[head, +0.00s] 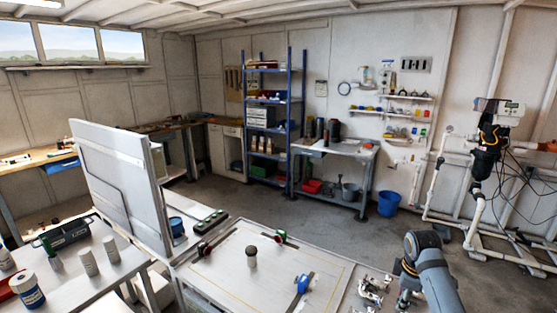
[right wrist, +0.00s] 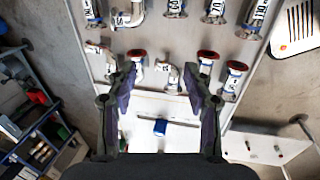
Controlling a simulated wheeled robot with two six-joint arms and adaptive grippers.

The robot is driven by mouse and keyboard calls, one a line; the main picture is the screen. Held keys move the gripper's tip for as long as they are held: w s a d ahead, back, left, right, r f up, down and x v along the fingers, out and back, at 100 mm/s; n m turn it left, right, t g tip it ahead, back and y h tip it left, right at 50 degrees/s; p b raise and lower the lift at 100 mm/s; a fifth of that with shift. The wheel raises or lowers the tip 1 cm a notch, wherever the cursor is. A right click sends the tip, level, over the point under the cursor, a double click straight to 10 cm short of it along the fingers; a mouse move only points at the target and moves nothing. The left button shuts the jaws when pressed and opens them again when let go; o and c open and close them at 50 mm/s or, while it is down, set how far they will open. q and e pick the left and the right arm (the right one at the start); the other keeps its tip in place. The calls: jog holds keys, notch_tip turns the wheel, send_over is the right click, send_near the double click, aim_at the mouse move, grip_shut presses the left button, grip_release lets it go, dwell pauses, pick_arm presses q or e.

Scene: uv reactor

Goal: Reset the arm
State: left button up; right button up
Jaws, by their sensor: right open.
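My right arm comes in at the lower right of the head view, over the right end of the white work table (head: 225,275). In the right wrist view my right gripper (right wrist: 168,78) has its two dark fingers spread wide apart, with nothing held between them. Beyond the fingertips are several white pipe fittings with printed labels, some with red rims, such as one red-rimmed fitting (right wrist: 234,80), on a grey surface. A few metal fittings (head: 372,289) also show beside my arm in the head view. My left gripper is in neither view.
On the work table lie a blue-bodied part (head: 301,284), a red and green part (head: 280,238) and a dark-topped post (head: 251,256). A tall pale panel (head: 120,185) stands at left. Piping with a black unit (head: 487,160) is at right. Open floor lies behind the table.

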jog(key=s+a+f+m, duration=0.3)
jog(key=s+a+f, duration=0.1)
jog(key=s+f, duration=0.25)
jog(key=s+a+m+t, duration=0.1)
jog(key=s+a+m, duration=0.3)
jog(key=s, duration=0.6)
jog(key=s+a+m+t, duration=0.1)
jog(key=s+a+m, duration=0.3)
jog(key=s, duration=0.6)
notch_tip(320, 180, down, 25)
jog(key=d+g, duration=0.2)
jog(key=d, duration=0.1)
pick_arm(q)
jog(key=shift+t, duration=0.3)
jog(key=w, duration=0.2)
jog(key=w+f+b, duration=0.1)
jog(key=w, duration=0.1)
pick_arm(e)
jog(key=s+d+f, duration=0.1)
jog(key=s+f, duration=1.8)
jog(key=s, duration=0.1)
jog(key=shift+d+f+g, duration=0.2)
jog(key=shift+f+g, duration=0.2)
